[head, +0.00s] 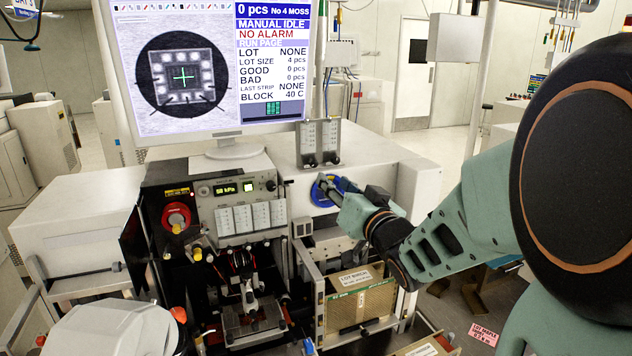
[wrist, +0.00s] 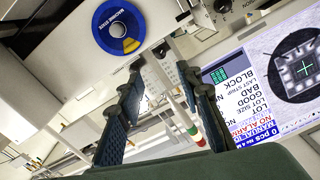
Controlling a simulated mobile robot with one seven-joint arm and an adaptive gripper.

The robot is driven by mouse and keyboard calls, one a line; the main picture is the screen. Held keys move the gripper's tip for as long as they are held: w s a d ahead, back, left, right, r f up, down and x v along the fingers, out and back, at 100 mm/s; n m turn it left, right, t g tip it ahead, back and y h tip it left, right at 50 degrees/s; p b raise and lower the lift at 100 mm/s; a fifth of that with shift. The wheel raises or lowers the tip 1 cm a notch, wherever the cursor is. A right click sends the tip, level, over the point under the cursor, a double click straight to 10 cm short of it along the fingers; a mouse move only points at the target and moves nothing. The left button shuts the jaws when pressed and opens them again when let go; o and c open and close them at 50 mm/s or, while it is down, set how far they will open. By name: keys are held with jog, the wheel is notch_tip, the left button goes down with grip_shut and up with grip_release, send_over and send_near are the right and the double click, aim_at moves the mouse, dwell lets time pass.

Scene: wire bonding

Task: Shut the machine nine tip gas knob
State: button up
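A round blue disc with white lettering, which I take to be the tip gas knob's plate, is on the machine's white front panel in the head view (head: 322,194), partly hidden by my fingers. In the wrist view the disc (wrist: 106,31) is at the top, with a pale round centre and a yellow patch on its lower right. The lettering is too small to read surely. My gripper (head: 335,186) is in front of the disc. In the wrist view my gripper (wrist: 160,68) has two dark fingers apart, with nothing between them. The disc lies just beyond the fingertips, off to the upper left.
A monitor (head: 190,70) stands on the machine top. A gauge panel with a green display (head: 234,188) and a red round knob (head: 176,216) are left of the disc. A magazine (head: 360,305) sits below my arm. A grey switch box (head: 318,143) stands above the disc.

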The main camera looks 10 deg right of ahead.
aim_at(314, 163)
jog(key=w+n, duration=0.1)
jog(key=w, duration=0.2)
jog(key=w+a+n, duration=0.1)
jog(key=w+n, duration=0.1)
jog(key=w, duration=0.2)
jog(key=w+a+n+b, duration=0.1)
jog(key=w+n, duration=0.1)
jog(key=w, duration=0.2)
jog(key=shift+w+a, duration=0.15)
dwell(0.3)
jog(key=shift+c, duration=0.2)
grip_shut()
